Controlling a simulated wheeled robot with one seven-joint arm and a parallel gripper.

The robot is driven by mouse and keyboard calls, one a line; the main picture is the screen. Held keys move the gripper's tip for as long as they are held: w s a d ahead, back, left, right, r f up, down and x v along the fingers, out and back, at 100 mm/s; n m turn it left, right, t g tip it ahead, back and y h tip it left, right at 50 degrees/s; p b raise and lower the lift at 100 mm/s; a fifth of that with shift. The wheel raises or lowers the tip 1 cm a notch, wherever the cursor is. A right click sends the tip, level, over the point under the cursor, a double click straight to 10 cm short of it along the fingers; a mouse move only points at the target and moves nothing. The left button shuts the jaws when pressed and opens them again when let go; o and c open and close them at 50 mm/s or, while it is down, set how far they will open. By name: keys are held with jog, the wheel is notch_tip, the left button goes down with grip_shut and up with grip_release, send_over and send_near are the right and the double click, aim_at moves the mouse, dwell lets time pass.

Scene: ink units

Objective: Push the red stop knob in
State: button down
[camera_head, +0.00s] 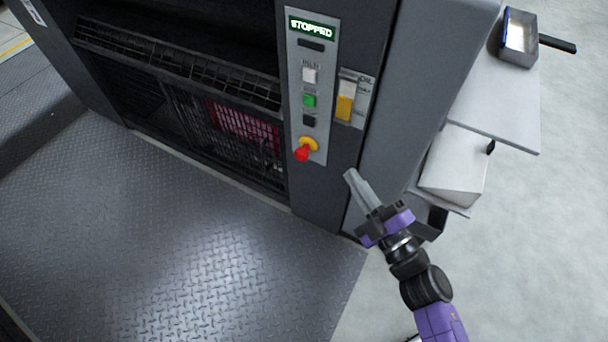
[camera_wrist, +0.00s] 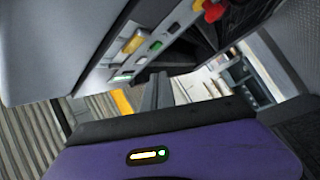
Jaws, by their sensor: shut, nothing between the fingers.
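The red stop knob (camera_head: 302,154) sits on a yellow base (camera_head: 310,143) at the bottom of the grey control panel (camera_head: 297,75). In the wrist view the red knob (camera_wrist: 213,11) shows at the top edge, partly cut off. My gripper (camera_head: 350,175) is shut and empty. It is to the right of the knob and a little lower in the head view, apart from it. In the wrist view its fingers (camera_wrist: 158,90) point away from the camera, below and left of the knob. A display on the panel reads STOPPED (camera_head: 312,27).
White, green (camera_head: 309,100) and black buttons line the panel above the knob. A yellow switch (camera_head: 344,107) sits on a plate right of the panel. A grey side table (camera_head: 500,110) holds a tray (camera_head: 517,40). A diamond-plate floor (camera_head: 180,240) lies in front of the press.

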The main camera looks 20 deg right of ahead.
aim_at(301, 154)
jog(key=w+a+f+n+g+y, duration=0.1)
jog(key=w+f+n+g+y, duration=0.1)
jog(key=f+n, duration=0.2)
jog(key=w+a+f+n+g+y+b, duration=0.1)
jog(key=w+a+f+n+y, duration=0.1)
jog(key=f+n, duration=0.3)
notch_tip(301, 154, down, 3)
jog(key=shift+w+a+f+n+g+y, duration=0.1)
jog(key=shift+w+a+n+g+y, duration=0.2)
jog(key=shift+g+y, duration=0.15)
jog(key=w+b, duration=0.4)
jog(key=w, duration=0.7)
jog(key=shift+w+a, duration=0.25)
jog(key=shift+w, duration=0.1)
